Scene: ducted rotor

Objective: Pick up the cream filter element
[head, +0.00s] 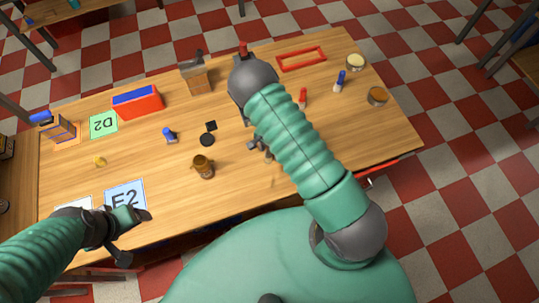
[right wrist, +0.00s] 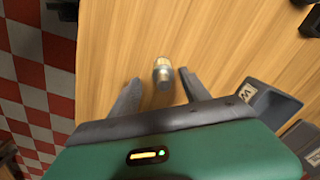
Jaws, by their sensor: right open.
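In the right wrist view a small cylinder with a pale cream upper part and a grey lower part, seemingly the cream filter element (right wrist: 162,72), is on the wooden table. My right gripper (right wrist: 155,90) is open, with one finger on each side of the cylinder and a gap to both. In the head view my right gripper (head: 260,149) shows partly beside my green arm, low over the table's middle. The cylinder cannot be made out clearly there. My left gripper (head: 132,236) is open and empty near the front left table edge, beside the E2 card (head: 125,194).
Around stand a brown pot (head: 203,167), a blue-topped piece (head: 169,135), a red-blue box (head: 138,102), a cream-topped round jar (head: 356,62) and an orange-brown jar (head: 377,96). A grey bin (right wrist: 268,105) lies right of my right gripper. The table's left middle has free room.

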